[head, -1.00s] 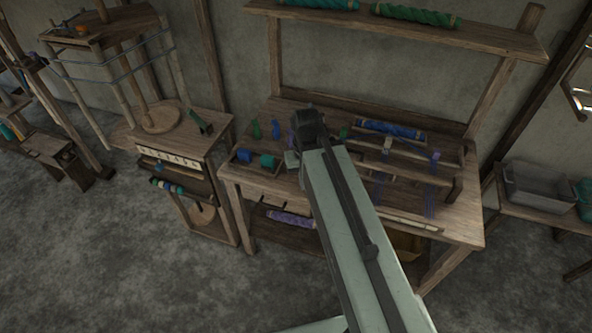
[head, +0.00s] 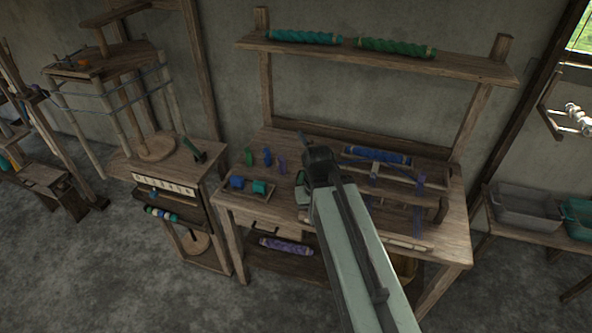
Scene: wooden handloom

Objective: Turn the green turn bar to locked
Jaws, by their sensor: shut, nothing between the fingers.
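A dark green bar (head: 192,148) leans at a tilt on top of the wooden stand left of the workbench; it looks like the green turn bar, but its markings are too small to read. My gripper (head: 302,190) is over the workbench, to the right of the bar and well apart from it. It is shut and empty, its fingertips small and partly hidden by my wrist.
The workbench (head: 255,212) holds upright green, blue and purple pieces, a small tray (head: 248,191) with blue and teal blocks, and a blue roll (head: 378,155). A shelf (head: 400,63) runs above. Floor at left front is clear.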

